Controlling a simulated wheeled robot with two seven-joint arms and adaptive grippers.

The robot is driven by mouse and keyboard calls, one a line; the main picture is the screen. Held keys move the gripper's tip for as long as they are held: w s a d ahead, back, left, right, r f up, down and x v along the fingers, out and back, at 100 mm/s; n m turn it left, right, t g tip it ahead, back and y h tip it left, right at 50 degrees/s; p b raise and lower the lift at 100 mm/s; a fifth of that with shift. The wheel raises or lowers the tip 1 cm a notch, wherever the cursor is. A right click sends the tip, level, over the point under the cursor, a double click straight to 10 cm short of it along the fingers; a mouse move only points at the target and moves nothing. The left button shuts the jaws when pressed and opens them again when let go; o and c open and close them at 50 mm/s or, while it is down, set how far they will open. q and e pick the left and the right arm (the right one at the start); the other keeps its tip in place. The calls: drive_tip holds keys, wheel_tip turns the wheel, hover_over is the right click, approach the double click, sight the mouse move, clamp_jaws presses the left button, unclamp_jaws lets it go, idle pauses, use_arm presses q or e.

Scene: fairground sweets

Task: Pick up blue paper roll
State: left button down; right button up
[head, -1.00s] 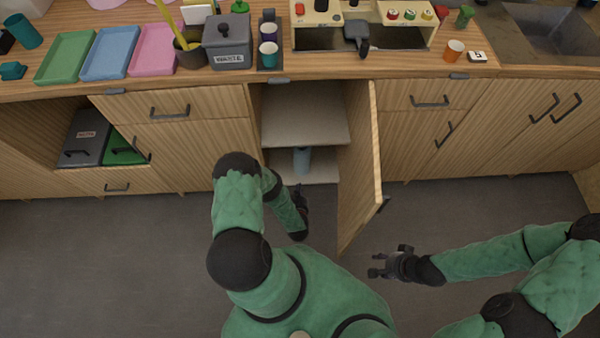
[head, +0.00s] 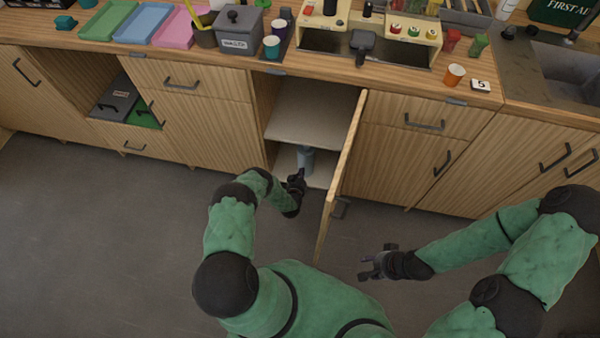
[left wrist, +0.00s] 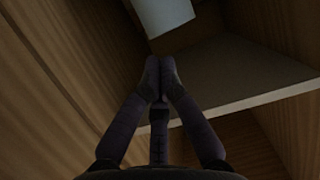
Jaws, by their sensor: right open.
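My left gripper (head: 297,180) is at the cabinet opening, just in front of and below the roll. In the left wrist view its fingertips (left wrist: 161,68) come close together below the roll, with a small gap to it; how far the jaws are open is unclear. My right gripper (head: 371,264) is open and empty, low over the floor, right of the cabinet door.
The open cabinet door (head: 342,175) stands out just right of my left gripper. The cabinet's upper shelf (head: 312,112) is above the roll. The counter (head: 390,78) above holds trays, cups and a grey box. The floor (head: 110,230) at left is clear.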

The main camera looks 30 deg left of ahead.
sight(307, 153)
use_arm(q)
drive_tip(key=w+b, duration=0.1)
drive_tip(key=w, duration=0.2)
drive_tip(key=w+a+b, duration=0.1)
drive_tip(key=w, duration=0.2)
drive_tip(key=w+a+b, duration=0.1)
drive_tip(key=w+b, duration=0.1)
drive_tip(key=w, duration=0.1)
drive_tip(key=shift+w+f, duration=0.15)
drive_tip(key=shift+a+f+b, duration=0.1)
drive_tip(key=shift+f+b, duration=0.3)
drive_tip(key=shift+f, duration=0.25)
use_arm(e)
wheel_tip(307, 153, down, 5)
drive_tip(key=shift+r, duration=0.1)
